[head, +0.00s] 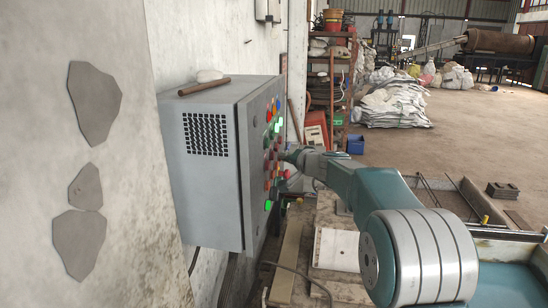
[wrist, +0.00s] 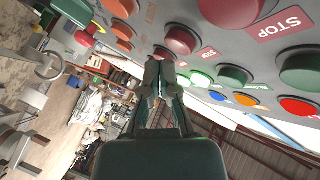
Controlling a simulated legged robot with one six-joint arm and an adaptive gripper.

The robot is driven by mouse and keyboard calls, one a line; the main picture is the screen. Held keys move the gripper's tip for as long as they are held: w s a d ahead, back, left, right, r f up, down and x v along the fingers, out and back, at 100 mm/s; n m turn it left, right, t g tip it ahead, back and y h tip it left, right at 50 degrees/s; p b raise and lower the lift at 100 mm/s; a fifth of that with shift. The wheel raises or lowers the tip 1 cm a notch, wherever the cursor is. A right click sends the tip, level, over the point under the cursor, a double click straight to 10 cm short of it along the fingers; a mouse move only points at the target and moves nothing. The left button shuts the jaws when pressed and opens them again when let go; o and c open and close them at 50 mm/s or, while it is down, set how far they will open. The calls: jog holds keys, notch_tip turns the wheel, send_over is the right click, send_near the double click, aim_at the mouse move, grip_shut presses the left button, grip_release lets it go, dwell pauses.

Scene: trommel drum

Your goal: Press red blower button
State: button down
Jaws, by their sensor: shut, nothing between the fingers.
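A grey control cabinet (head: 207,160) on the left wall carries rows of coloured buttons on its face. In the wrist view, a red button (wrist: 180,40) is just above and right of my gripper's tips, with a small red label beside it. I cannot read which button is the blower's. My gripper (wrist: 160,56) is shut and empty, its tips close to the panel near this button; I cannot tell whether they touch. In the head view my gripper (head: 286,155) is at the panel face, partly hidden by my arm.
Other buttons surround the tips, including a larger red one (wrist: 230,10), a green one (wrist: 202,78) and a green one by a STOP label (wrist: 302,70). A brown bar (head: 204,86) lies on the cabinet.

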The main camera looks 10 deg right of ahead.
jog(key=shift+d, duration=0.15)
jog(key=d, duration=0.1)
jog(key=s+d, duration=0.1)
jog(key=d, duration=0.2)
jog(key=shift+s+d, duration=0.25)
jog(key=shift+s, duration=0.05)
dwell(0.5)
jog(key=s+a+n+g+h, duration=0.1)
jog(key=s+a+n+g, duration=0.2)
jog(key=s, duration=0.8)
jog(key=s+a+n+g, duration=0.15)
jog(key=s+a, duration=0.25)
jog(key=s, duration=0.8)
jog(key=s+d+f+g+h, duration=0.1)
jog(key=s+f+h, duration=0.1)
jog(key=s, duration=0.6)
jog(key=s+d+f+n+g+h, duration=0.1)
jog(key=s+d+f+h, duration=0.1)
jog(key=s+f, duration=0.2)
jog(key=s+d+f+g+h, duration=0.1)
jog(key=s+d+f+h, duration=0.1)
jog(key=s, duration=0.9)
jog(key=shift+s+f, duration=0.3)
jog(key=shift+f, duration=0.55)
